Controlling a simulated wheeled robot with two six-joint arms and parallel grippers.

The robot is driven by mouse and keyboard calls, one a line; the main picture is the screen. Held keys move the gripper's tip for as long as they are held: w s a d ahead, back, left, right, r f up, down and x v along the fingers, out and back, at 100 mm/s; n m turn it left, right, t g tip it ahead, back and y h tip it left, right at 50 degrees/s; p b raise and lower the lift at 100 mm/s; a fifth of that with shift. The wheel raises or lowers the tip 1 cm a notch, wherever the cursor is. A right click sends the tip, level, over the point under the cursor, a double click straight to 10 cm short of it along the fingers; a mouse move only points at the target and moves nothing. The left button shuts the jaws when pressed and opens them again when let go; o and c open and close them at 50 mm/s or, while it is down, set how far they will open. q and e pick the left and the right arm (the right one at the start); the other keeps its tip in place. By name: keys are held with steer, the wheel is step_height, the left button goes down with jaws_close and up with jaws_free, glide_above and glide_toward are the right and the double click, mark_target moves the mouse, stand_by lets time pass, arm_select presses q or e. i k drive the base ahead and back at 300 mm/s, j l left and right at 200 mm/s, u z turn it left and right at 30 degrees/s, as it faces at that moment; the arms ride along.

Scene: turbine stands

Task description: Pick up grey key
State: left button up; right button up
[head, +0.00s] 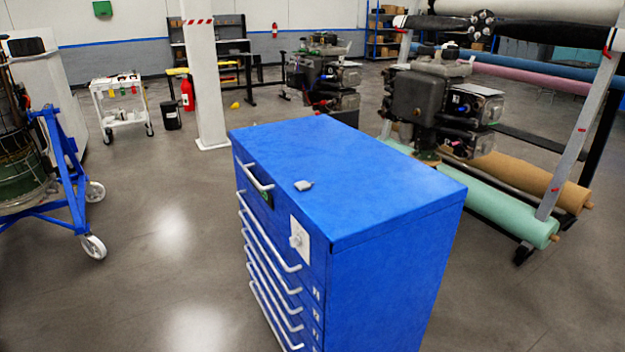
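A small grey object that looks like the grey key (303,185) lies flat on top of the blue tool cabinet (370,185), close to its front left edge. Its fine shape is too small to tell. A white plate with a grey knob or lock (297,238) is on the cabinet's front face, just below the top edge. Neither of my grippers is in view, and nothing touches the key.
The rest of the cabinet top is bare. Drawers with white handles (270,240) face left. A rack with fabric rolls (500,200) and machines on stands (430,105) are behind right. A blue wheeled stand (68,190) is at left. The floor between is clear.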

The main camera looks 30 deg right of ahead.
mark_target(303, 185)
steer(key=z, duration=1)
steer(key=j, duration=0.1)
steer(key=i+u, duration=0.05)
